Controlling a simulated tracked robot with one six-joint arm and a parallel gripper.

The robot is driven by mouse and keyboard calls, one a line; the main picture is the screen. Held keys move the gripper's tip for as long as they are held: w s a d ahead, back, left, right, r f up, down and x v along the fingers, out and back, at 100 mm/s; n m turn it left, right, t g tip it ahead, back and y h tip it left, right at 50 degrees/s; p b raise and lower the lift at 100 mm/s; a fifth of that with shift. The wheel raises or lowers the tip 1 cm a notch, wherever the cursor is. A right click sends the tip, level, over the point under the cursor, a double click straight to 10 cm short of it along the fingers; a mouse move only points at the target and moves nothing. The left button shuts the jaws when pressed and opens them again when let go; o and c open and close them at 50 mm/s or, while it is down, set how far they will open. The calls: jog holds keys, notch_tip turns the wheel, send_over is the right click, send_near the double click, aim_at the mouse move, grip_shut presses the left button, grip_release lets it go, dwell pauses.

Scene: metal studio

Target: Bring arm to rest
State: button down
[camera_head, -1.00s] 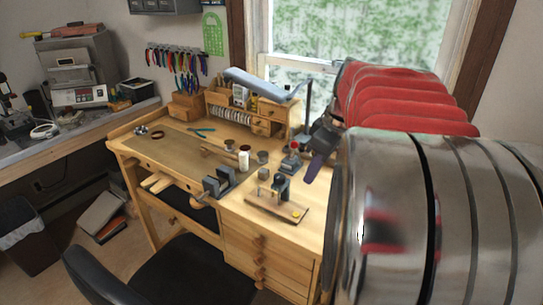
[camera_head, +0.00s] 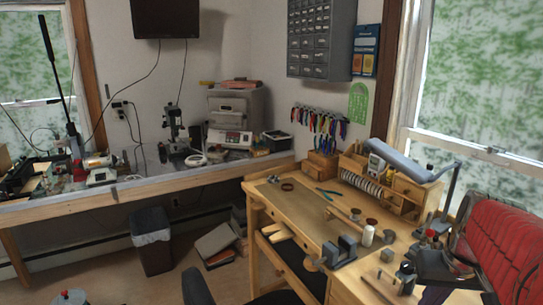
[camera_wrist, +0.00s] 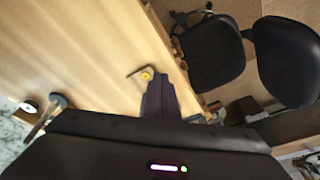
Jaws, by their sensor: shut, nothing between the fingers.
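My gripper (camera_wrist: 158,85) shows in the wrist view as dark fingers held together, with nothing between them. Its fingertips point over the pale wooden bench top. A small yellow round thing (camera_wrist: 147,75) shows close by the fingertips; the height gap between them is hard to judge. In the head view, my red-covered arm is at the lower right edge, and a dark end part of it reaches over the right of the wooden workbench (camera_head: 285,205).
The bench holds a small vise (camera_head: 338,252), a white bottle (camera_head: 368,236), pliers (camera_head: 328,194) and a lamp (camera_head: 405,160). Black chairs (camera_wrist: 212,52) stand beside it. A bin (camera_head: 152,242) stands on the floor at left, under a side table (camera_head: 110,193).

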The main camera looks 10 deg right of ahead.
jog(key=s+a+n+t, duration=0.1)
jog(key=s+a+n, duration=0.1)
jog(key=a, duration=0.9)
jog(key=s+a+n+t, duration=0.1)
jog(key=s+a, duration=0.1)
jog(key=a, duration=1)
jog(key=shift+s+f+n+t, duration=0.15)
jog(key=shift+s+n+t, duration=0.2)
jog(key=shift+n+t, duration=0.05)
jog(key=shift+s+a, duration=0.1)
